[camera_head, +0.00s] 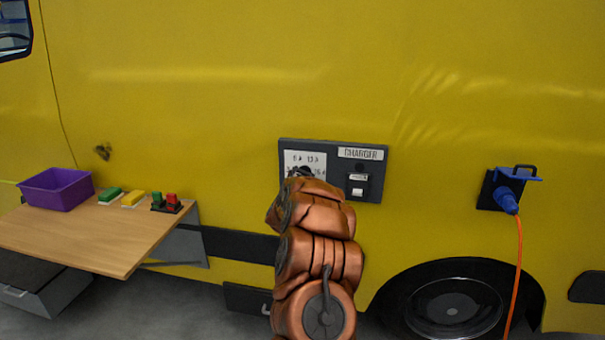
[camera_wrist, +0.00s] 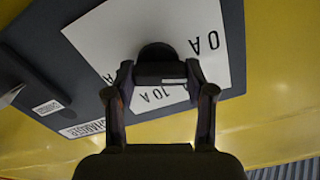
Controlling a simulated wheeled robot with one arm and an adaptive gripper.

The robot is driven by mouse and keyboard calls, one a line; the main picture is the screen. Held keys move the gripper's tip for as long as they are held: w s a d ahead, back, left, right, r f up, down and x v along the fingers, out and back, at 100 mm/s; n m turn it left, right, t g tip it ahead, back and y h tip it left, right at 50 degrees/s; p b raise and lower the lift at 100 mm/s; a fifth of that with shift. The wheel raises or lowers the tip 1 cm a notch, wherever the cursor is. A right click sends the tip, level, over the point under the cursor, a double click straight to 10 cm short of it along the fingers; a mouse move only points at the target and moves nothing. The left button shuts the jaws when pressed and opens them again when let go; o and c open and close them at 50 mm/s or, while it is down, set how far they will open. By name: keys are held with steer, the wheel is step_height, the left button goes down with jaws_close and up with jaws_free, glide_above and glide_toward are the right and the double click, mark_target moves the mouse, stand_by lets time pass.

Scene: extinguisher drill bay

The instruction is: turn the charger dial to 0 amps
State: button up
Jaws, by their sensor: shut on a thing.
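The charger panel (camera_head: 370,153), dark grey with a CHARGER label, is on the yellow van side in the head view. Its white scale plate (camera_head: 318,160) carries amp markings. In the wrist view the panel (camera_wrist: 50,55) and plate (camera_wrist: 100,35) appear turned over. The black dial (camera_wrist: 158,54) sits on the plate. My gripper (camera_wrist: 160,74) is shut on the dial, a finger on each side. A "0 A" mark shows to the right of the dial and "10 A" below it. A pale line shows on the dial's near face; which mark it points to I cannot tell. My arm hides most of the dial in the head view.
A switch (camera_head: 358,184) is on the panel's right half. A blue plug (camera_head: 507,200) with an orange cable is farther right. The van side around the panel is clear.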

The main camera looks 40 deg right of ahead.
steer(key=shift+n+p, duration=0.9)
steer(key=shift+n, duration=1.3)
steer(key=shift+f, duration=0.1)
steer(key=o, duration=1.2)
steer(key=shift+c, duration=0.2)
steer(key=shift+a, duration=0.1)
steer(key=v, duration=1.1)
steer(key=shift+s+a, duration=0.25)
steer(key=shift+a, duration=0.1)
